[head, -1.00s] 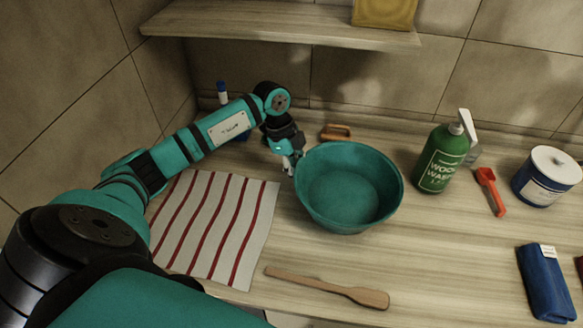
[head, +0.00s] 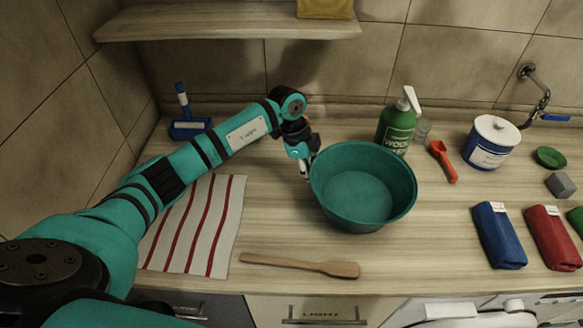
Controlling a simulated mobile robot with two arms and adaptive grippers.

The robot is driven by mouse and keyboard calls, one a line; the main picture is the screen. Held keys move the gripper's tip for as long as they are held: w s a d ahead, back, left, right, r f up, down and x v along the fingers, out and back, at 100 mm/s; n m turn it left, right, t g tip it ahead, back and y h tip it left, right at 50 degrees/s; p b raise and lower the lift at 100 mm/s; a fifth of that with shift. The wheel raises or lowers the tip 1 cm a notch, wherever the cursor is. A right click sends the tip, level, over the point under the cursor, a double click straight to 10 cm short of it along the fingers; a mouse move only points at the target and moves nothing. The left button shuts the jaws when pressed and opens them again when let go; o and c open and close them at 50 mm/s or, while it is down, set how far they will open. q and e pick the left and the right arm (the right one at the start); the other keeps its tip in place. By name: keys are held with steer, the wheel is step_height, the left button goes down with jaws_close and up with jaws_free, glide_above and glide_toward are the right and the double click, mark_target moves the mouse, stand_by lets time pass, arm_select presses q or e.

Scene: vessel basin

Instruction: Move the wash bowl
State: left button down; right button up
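The wash bowl (head: 362,195), round, teal and empty, sits upright on the wooden counter near the middle of the head view. My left gripper (head: 306,170) is at the bowl's left rim, its fingers pointing down and appearing closed on the rim. The bowl's wall partly hides the fingertips. My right gripper is not in view.
A red-striped cloth (head: 195,225) lies left of the bowl, a wooden spatula (head: 310,266) in front. A green bottle (head: 396,130) stands close behind. An orange scoop (head: 441,160), blue-white tin (head: 490,143) and folded blue cloth (head: 498,236) are to the right.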

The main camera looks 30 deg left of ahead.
arm_select(q)
glide_toward(351, 198)
steer(key=a+f, duration=0.3)
steer(key=shift+s+f, duration=0.2)
steer(key=shift+s, duration=0.15)
steer(key=d, duration=0.3)
steer(key=w+d, duration=0.1)
steer(key=d, duration=0.1)
steer(key=shift+d, duration=0.25)
steer(key=shift+d+f, duration=0.1)
steer(key=shift+d, duration=0.2)
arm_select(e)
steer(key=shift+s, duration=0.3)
arm_select(q)
steer(key=shift+a, duration=0.15)
